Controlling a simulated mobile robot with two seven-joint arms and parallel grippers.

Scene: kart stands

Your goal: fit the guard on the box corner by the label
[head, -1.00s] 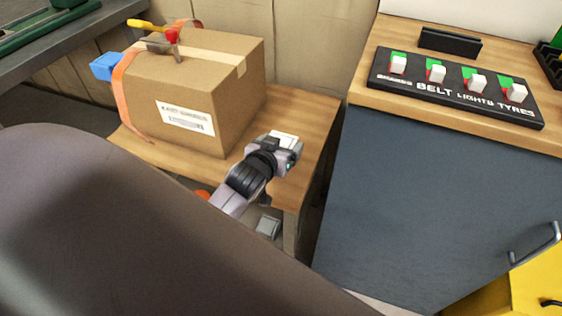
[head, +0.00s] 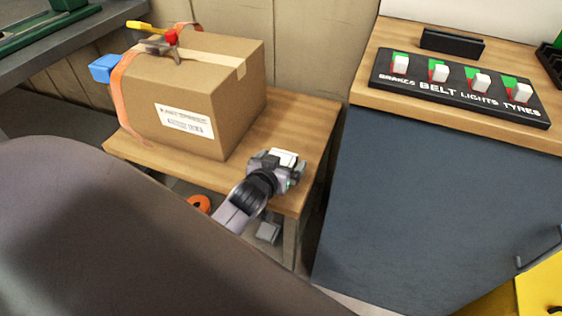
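A cardboard box (head: 229,108) with a white printed label (head: 185,121) on its front face sits on a small wooden table (head: 300,125). A blue block, perhaps a guard (head: 105,68), is at the box's left side, beside the orange strap (head: 123,95) that runs around the box. My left gripper (head: 281,161) is over the table's right part, right of the box's near corner and apart from it. Its fingers are too small and turned away to tell open from shut. A white patch shows at its tip. My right gripper is not in view.
A tool with red and yellow parts (head: 158,34) is on the box top. A dark cabinet (head: 420,200) stands right of the table, with a switch panel (head: 455,88) on top. An orange ring (head: 199,203) lies below the table. The table's right back is clear.

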